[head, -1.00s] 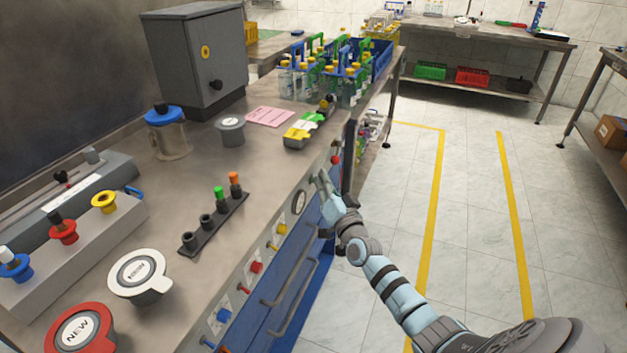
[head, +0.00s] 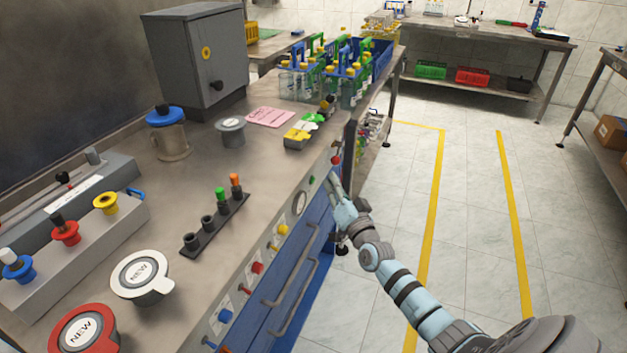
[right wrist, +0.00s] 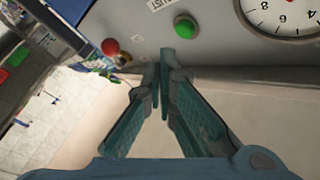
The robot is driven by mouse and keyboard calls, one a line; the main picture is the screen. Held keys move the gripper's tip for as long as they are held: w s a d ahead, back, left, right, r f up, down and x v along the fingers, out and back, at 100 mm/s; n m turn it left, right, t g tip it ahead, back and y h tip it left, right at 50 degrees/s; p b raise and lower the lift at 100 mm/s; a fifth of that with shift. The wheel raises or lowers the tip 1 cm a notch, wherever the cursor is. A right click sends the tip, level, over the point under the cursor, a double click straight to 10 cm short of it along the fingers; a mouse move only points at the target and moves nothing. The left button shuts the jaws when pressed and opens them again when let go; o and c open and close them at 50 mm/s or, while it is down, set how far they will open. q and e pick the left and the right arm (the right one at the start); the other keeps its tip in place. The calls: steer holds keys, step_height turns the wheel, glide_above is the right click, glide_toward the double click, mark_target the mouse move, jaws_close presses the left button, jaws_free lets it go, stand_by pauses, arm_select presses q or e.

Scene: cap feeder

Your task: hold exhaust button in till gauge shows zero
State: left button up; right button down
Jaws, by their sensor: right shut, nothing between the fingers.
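The green button (head: 312,179) is on the front panel of the steel bench and shows larger in the right wrist view (right wrist: 186,26). A label (right wrist: 160,4) ending in "UST" is beside it, partly cut off. The round white gauge (head: 299,203) is next to the button; its lower part shows in the right wrist view (right wrist: 285,14), but I cannot read its needle. My right gripper (head: 332,178) is shut and empty, just off the panel and apart from the button. Its fingertips (right wrist: 163,66) are below the button in the wrist view. My left gripper is out of view.
A red knob (right wrist: 110,46) is on the same panel, beside the green button. Coloured controls (head: 257,267) and drawer handles (head: 292,292) line the bench front. Bottle carriers (head: 345,84) stand at the bench's far end. The floor to the right is clear.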

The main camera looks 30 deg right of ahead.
steer(key=s+d, duration=0.2)
steer(key=s, duration=0.1)
steer(key=shift+s+d+p, duration=0.1)
steer(key=shift+s+p, duration=0.05)
steer(key=shift+p, duration=0.2)
